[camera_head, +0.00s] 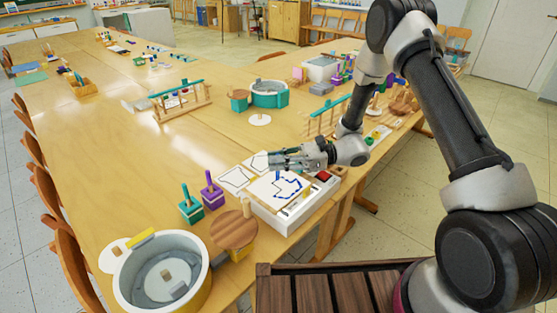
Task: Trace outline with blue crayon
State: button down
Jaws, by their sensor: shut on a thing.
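A white sheet (268,189) with a blue outline (298,185) lies on a white box (285,222) near the front table edge. The blue marks form an angular shape, drawn in short strokes with gaps. My gripper (274,162) reaches in from the right, level above the far side of the sheet. It is shut on a small upright blue crayon (277,177), whose tip is at or just above the sheet at the left part of the outline. I cannot tell whether the tip touches.
Cards with black outlines (235,179) lie left of the box. A purple stamp (211,190), a green stamp (190,207) and a round wooden stool-like piece (234,230) stand nearby. A round grey basin (163,270) is front left. The table's middle left is clear.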

jog(key=shift+s+a, duration=0.1)
jog(key=shift+s, duration=0.05)
jog(key=shift+s+a, duration=0.2)
jog(key=shift+a, duration=0.05)
jog(key=shift+s+a, duration=0.4)
jog(key=shift+a, duration=0.05)
dwell(1.0)
jog(key=shift+s, duration=0.25)
jog(key=shift+s+d, duration=0.1)
jog(key=shift+d, duration=0.05)
dwell(0.4)
jog(key=shift+s+d, duration=0.1)
jog(key=shift+s, duration=0.05)
jog(key=shift+s+d, duration=0.75)
jog(key=shift+d, duration=0.05)
dwell(1.3)
jog(key=shift+s+d, duration=0.2)
jog(key=shift+s, duration=0.2)
dwell(0.4)
